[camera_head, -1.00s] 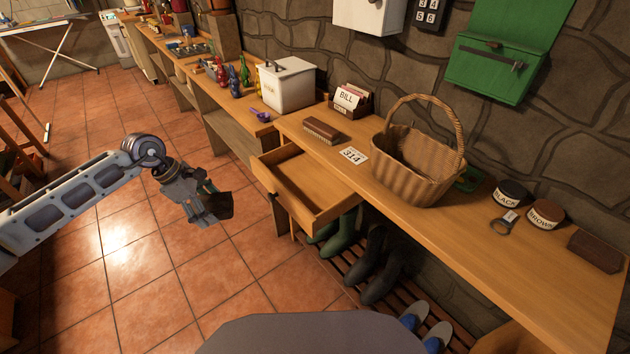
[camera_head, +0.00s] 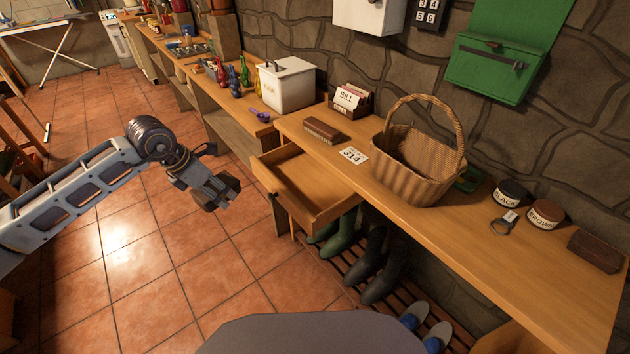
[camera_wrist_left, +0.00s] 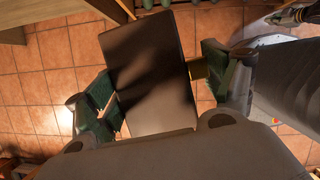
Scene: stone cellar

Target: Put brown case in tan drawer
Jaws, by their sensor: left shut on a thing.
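The brown case (camera_wrist_left: 150,75) is a flat, dark slab held between the green-padded fingers of my left gripper (camera_wrist_left: 152,92) in the left wrist view. In the head view my left gripper (camera_head: 212,190) is shut on the case and hangs over the floor, left of the drawer. The case looks small and dark there, partly hidden by the fingers. The tan drawer (camera_head: 335,210) is pulled out of the bench and looks empty inside. The case is outside the drawer and apart from it. My right gripper is not in view.
The bench (camera_head: 450,245) carries a wicker basket (camera_head: 415,165), a brush (camera_head: 323,131), a 314 card (camera_head: 353,155), a white box (camera_head: 287,85), polish jars (camera_head: 510,192) and a dark brown block (camera_head: 595,250). Boots (camera_head: 372,265) stand below. The floor left of the drawer is clear.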

